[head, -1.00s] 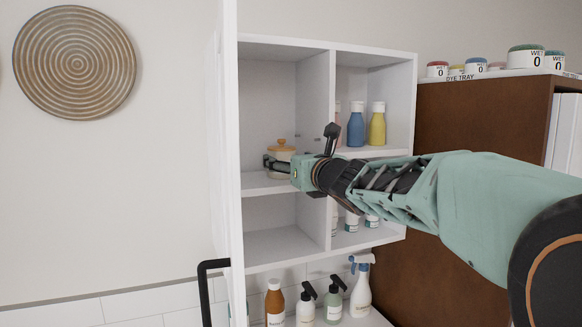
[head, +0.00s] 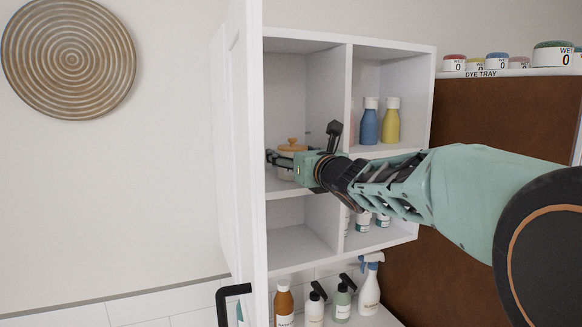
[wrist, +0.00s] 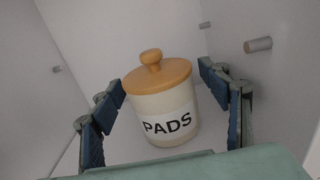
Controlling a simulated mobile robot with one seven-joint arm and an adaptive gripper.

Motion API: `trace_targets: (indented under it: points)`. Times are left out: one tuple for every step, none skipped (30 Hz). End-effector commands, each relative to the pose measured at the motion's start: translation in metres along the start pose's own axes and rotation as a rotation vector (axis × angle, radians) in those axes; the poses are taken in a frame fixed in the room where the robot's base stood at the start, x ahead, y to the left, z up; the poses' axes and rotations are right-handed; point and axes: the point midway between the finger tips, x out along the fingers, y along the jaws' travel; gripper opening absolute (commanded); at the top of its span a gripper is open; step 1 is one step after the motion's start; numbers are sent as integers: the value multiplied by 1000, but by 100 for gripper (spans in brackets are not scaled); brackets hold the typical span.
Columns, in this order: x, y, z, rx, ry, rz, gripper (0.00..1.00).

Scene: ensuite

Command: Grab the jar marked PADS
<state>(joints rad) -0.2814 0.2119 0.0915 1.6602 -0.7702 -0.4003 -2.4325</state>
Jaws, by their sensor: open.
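The jar marked PADS (wrist: 166,112) is cream with a wooden knobbed lid and a white label. In the wrist view it stands between the two fingers of my open gripper (wrist: 165,108), with a visible gap on each side. In the head view the jar (head: 291,146) stands on the upper left shelf of the white cabinet (head: 340,42). My gripper (head: 284,163) is in that compartment in front of the jar and hides its lower part.
The open cabinet door (head: 245,160) stands left of my arm. A divider (head: 347,85) is close on the right. A blue bottle (head: 370,124) and a yellow bottle (head: 391,124) stand in the upper right compartment. Pegs (wrist: 258,44) stick out of the compartment wall.

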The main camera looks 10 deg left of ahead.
Motion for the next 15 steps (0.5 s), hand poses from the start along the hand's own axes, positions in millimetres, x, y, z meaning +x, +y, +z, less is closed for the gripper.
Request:
trace_targets:
  points:
    - [0,0,0,0,0,0,69]
    - [0,0,0,0,0,0,69]
    - [0,0,0,0,0,0,69]
    - [0,0,0,0,0,0,69]
    - [0,0,0,0,0,0,69]
    - [0,0,0,0,0,0,69]
    - [0,0,0,0,0,0,68]
    - [0,0,0,0,0,0,65]
    - [0,0,0,0,0,0,61]
    - [0,0,0,0,0,0,57]
    - [0,0,0,0,0,0,54]
    - [0,0,0,0,0,0,50]
    - [0,0,0,0,0,0,46]
    - [0,0,0,0,0,0,43]
    - [0,0,0,0,0,0,39]
